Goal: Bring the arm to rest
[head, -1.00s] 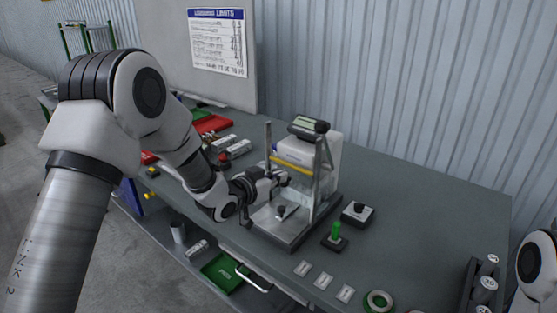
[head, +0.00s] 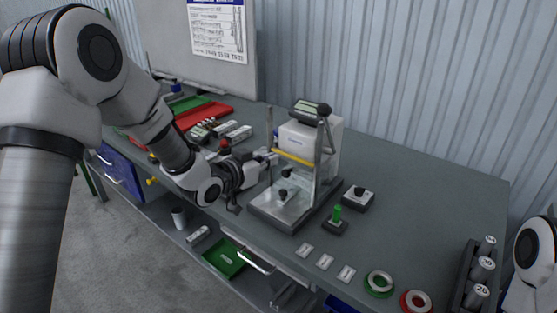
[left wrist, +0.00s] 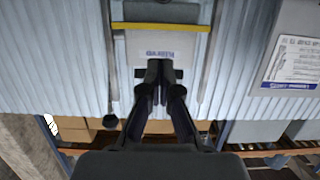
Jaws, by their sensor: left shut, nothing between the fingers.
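My left gripper (head: 270,157) is shut and empty. In the head view it is just left of the test stand (head: 297,226), a dark base with clear guards, a yellow bar and a white box (head: 312,142) behind. I cannot tell whether the fingers touch the stand's frame. In the left wrist view the closed fingers (left wrist: 161,75) point at the white box, under the yellow bar (left wrist: 161,27). My right gripper is out of view; only a piece of my right arm shows at the head view's right edge.
Green (head: 379,283) and red (head: 416,302) rings and a rack of weights (head: 475,275) are near the front right. Red trays (head: 204,115) lie at the back left. The table's right rear is clear.

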